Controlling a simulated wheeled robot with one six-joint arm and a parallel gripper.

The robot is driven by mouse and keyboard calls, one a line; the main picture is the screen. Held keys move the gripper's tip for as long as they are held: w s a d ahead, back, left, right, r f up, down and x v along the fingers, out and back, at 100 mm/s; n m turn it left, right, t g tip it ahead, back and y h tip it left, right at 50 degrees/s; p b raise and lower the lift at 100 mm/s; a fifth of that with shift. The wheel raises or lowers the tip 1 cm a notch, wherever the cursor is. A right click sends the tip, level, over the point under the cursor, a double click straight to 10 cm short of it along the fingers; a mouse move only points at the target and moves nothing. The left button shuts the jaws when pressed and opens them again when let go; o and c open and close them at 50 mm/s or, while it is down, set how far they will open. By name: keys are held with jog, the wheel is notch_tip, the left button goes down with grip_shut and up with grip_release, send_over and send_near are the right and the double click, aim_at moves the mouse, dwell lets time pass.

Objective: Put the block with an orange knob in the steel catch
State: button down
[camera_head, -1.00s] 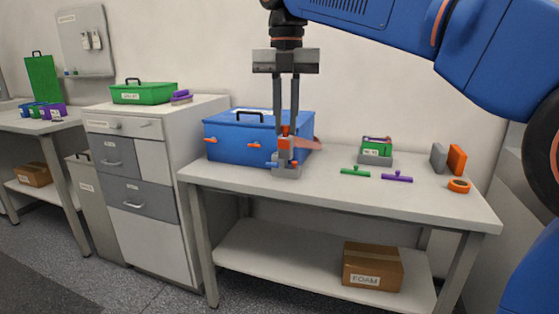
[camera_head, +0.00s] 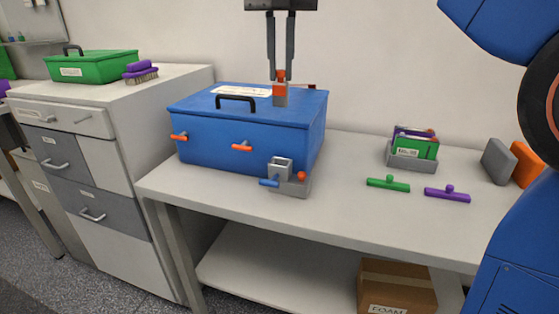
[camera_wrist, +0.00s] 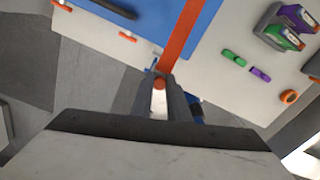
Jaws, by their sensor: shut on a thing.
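The block with an orange knob (camera_head: 281,91) is grey below and orange on top. My gripper (camera_head: 281,76) is shut on it and holds it upright, in the picture over the blue box's right part. The wrist view shows its orange knob (camera_wrist: 159,84) between my fingers (camera_wrist: 160,100). The steel catch (camera_head: 290,186) stands on the bench at the blue box's front right corner. It has an open square socket, a blue lever and an orange ball. The block is apart from the catch and higher. In the wrist view the catch is mostly hidden behind my gripper.
A blue box (camera_head: 240,144) with a black handle and orange latches stands directly behind the catch. A green T-shaped piece (camera_head: 388,184), a purple one (camera_head: 447,195) and a grey holder (camera_head: 410,158) lie to the right. The bench (camera_head: 345,205) right of the catch is clear.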

aim_at(281, 93)
jog(key=shift+w+f, duration=0.15)
jog(key=shift+w, duration=0.15)
notch_tip(281, 93, down, 18)
jog(key=shift+w+r, duration=0.1)
jog(key=shift+r, duration=0.05)
dwell(0.4)
jog(key=c, duration=2)
grip_release()
notch_tip(281, 93, up, 12)
jog(key=shift+r, duration=0.1)
